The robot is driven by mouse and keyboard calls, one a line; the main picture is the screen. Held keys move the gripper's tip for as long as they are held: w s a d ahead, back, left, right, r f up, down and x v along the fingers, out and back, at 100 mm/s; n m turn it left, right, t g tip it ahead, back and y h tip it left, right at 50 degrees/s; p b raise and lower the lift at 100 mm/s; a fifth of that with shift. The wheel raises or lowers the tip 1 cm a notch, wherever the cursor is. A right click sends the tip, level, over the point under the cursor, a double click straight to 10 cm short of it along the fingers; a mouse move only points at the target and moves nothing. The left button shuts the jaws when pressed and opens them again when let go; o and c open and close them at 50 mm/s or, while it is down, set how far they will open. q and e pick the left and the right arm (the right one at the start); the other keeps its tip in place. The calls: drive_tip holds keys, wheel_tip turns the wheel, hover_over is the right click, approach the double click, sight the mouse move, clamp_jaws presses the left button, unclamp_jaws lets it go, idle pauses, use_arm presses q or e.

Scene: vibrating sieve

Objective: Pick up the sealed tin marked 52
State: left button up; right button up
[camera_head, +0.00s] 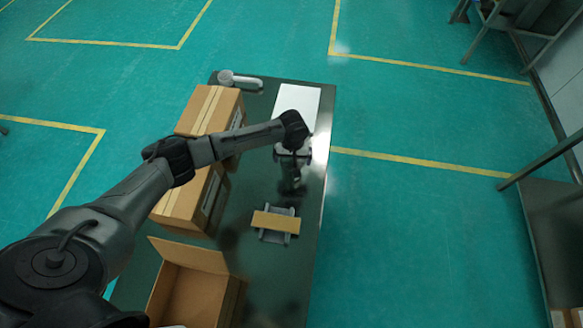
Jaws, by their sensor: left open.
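I cannot make out a tin marked 52, and no number is legible in this view. A small grey rounded object (227,78) lies at the far left corner of the dark table; I cannot tell whether it is a tin. My left arm reaches in from the left across the cardboard boxes. My left gripper (292,187) points down over the middle of the table, open, its fingers dark and hard to separate from the tabletop. Whether anything lies directly beneath it is hidden. My right gripper is out of view.
On the dark table (262,262), a grey stand with a tan plate (276,222) sits nearer than my gripper. A white panel (299,98) lies at the far end. Closed cardboard boxes (190,205) line the left side; an open box (190,292) stands near. Green floor lies right.

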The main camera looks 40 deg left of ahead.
use_arm(q)
drive_tip(key=shift+s+a+f+b, duration=0.1)
drive_tip(key=shift+f+b, duration=0.55)
drive_tip(key=shift+f, duration=2.1)
drive_tip(key=shift+c, duration=0.5)
drive_tip(key=c, duration=0.9)
drive_tip(key=shift+o, duration=0.2)
drive_tip(key=shift+r, duration=0.1)
